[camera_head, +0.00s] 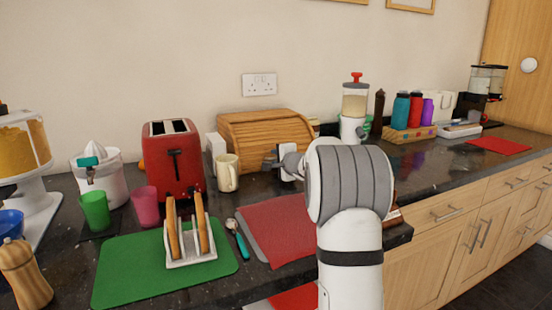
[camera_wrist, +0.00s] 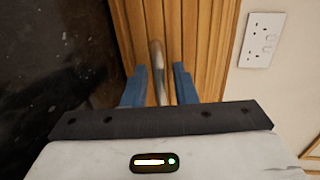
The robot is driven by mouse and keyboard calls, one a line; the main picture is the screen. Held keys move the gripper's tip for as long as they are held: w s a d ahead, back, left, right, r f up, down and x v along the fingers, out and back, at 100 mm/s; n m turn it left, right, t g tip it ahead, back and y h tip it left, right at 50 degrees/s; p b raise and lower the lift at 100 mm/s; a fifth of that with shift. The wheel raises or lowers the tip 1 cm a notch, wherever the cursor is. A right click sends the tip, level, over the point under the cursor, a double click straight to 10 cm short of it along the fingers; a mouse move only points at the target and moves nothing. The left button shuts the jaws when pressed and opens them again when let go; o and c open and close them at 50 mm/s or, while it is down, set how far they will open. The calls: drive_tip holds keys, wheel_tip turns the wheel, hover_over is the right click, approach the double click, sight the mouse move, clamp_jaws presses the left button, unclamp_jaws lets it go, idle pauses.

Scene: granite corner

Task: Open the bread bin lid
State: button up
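The wooden bread bin (camera_head: 262,128) stands against the back wall, its slatted roll-top lid down as far as I can see. My arm hides its right front part. My gripper (camera_head: 272,161) is at the front of the lid. In the wrist view the slatted lid (camera_wrist: 197,35) fills the middle, and a metal handle (camera_wrist: 157,62) runs along it. My gripper's two blue fingers (camera_wrist: 159,88) stand on either side of the handle, with a narrow gap on each side. The gripper is open around the handle.
A cream mug (camera_head: 227,173) and a red toaster (camera_head: 173,158) stand left of the bin. A red mat (camera_head: 283,231) and a toast rack (camera_head: 190,240) on a green mat (camera_head: 118,268) lie in front. A dispenser (camera_head: 354,103) stands to the right.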

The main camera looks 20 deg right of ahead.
clamp_jaws()
idle(0.3)
idle(0.3)
